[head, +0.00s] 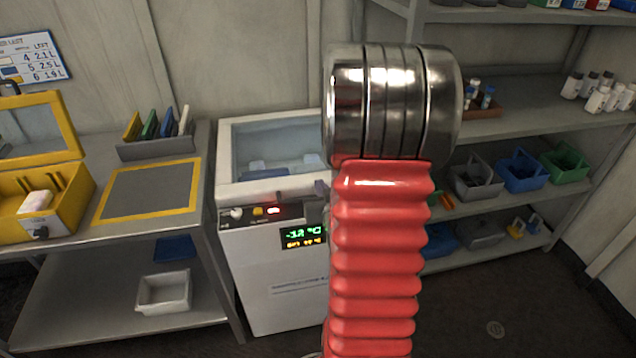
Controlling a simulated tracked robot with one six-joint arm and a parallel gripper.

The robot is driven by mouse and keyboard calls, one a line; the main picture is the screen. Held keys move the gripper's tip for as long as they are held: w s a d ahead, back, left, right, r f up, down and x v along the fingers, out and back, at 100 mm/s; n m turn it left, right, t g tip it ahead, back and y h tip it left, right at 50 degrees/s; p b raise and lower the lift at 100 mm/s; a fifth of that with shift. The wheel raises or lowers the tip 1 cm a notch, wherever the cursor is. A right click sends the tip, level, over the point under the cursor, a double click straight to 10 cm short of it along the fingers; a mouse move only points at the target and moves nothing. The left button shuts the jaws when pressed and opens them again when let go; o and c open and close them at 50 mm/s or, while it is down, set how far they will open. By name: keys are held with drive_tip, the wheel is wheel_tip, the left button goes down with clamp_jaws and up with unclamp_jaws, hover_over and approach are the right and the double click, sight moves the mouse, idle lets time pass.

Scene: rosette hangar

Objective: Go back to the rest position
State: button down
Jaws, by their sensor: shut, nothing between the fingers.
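My arm rises through the middle of the head view, with a red ribbed sleeve and a banded shiny metal joint on top. My gripper's fingers do not show; they are out of the picture or hidden behind the arm. The arm stands in front of a white chest freezer (262,270) and covers its right part. The freezer's lid (275,147) has a clear window and looks shut, with pale and blue things inside. Its display (303,236) is lit green.
At left, a metal bench (150,222) bears an open yellow case (62,222), a yellow-edged mat (150,190) and a grey rack (157,148). At right, metal shelves (540,110) hold bottles and grey, blue and green bins. Dark floor shows at lower right.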

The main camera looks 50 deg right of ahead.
drive_tip(key=shift+s+a, duration=0.15)
drive_tip(key=shift+s, duration=0.05)
idle(0.6)
drive_tip(key=s+a+f+g+y, duration=0.4)
drive_tip(key=s+a+f+g, duration=0.2)
drive_tip(key=s+f+g, duration=0.15)
drive_tip(key=s+a+r+n+y, duration=0.1)
drive_tip(key=a+r+n, duration=0.1)
drive_tip(key=a+r, duration=0.5)
drive_tip(key=s+a+r+n+y, duration=0.1)
drive_tip(key=s+a+r+n, duration=0.1)
drive_tip(key=a+r, duration=0.5)
drive_tip(key=s+a+r+n+y, duration=0.2)
drive_tip(key=a+r, duration=0.5)
drive_tip(key=a, duration=0.9)
drive_tip(key=shift+a+r+n+t, duration=0.25)
drive_tip(key=shift+r+n+t, duration=0.1)
drive_tip(key=shift+n+t, duration=0.1)
